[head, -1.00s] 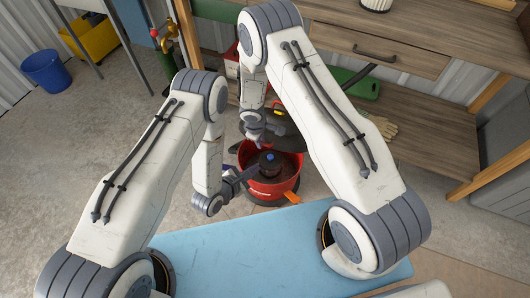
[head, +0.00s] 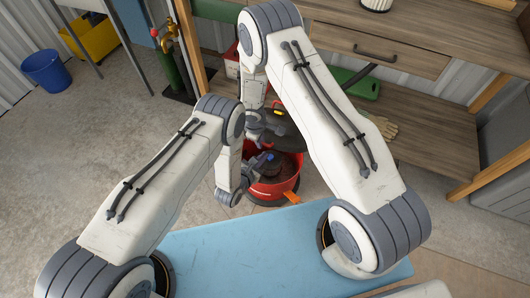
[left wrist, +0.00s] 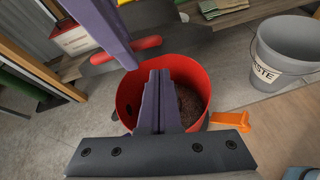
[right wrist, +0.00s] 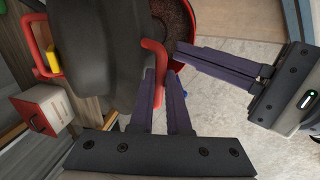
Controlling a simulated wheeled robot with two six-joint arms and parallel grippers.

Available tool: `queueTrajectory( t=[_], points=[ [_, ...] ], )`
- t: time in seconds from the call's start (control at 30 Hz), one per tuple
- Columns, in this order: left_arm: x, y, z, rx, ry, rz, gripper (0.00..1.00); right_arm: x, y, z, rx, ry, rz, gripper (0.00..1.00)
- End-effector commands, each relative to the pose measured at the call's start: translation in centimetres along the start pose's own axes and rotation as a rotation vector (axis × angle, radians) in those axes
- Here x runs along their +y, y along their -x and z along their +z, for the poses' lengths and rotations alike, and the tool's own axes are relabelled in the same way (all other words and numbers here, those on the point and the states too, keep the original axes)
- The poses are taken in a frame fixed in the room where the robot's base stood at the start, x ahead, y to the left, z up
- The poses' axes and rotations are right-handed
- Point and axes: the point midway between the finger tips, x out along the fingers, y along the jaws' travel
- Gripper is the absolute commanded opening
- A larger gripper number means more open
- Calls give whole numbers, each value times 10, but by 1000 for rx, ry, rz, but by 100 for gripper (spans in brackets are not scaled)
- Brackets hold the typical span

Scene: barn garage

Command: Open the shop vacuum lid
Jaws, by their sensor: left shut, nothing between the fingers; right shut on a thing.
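The shop vacuum has a red drum (head: 287,187), open at the top, with brown debris inside (left wrist: 193,105). Its black lid (right wrist: 100,50) is raised and tilted back at the drum's far side, and also shows in the left wrist view (left wrist: 180,42). My right gripper (right wrist: 162,85) is shut on the lid's red handle (right wrist: 155,58). My left gripper (left wrist: 160,75) is shut and empty, over the drum's opening near its rim, with its tips pointing toward the lid. It also shows in the right wrist view (right wrist: 180,52). An orange latch (left wrist: 230,121) sticks out from the drum's side.
A wooden workbench (head: 430,130) with a lower shelf stands behind and right of the vacuum. A grey waste bucket (left wrist: 285,55) stands right of the drum in the left wrist view. A red-and-white box (right wrist: 42,110) is near the lid. Concrete floor is open to the left.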

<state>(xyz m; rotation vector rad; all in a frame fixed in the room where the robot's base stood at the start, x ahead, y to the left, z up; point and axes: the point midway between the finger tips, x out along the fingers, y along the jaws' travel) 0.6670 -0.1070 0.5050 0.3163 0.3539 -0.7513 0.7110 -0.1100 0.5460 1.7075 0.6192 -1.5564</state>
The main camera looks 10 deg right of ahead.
Motion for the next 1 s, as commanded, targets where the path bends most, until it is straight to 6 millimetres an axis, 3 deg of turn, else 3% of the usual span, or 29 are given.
queueTrajectory(
  t=[0.2,0.6,0.8,1.0],
  points=[
    [-1,-4,19,2,-1,-1,0,3,0,-3,8,-2,4,0],
    [0,-5,22,2,-1,0,0,3,0,-3,8,-2,4,0],
    [4,-11,44,-5,-1,1,0,3,0,-3,8,-2,4,0],
    [5,-12,49,-14,-2,2,0,0,-1,-3,7,0,-1,0]
  ],
)
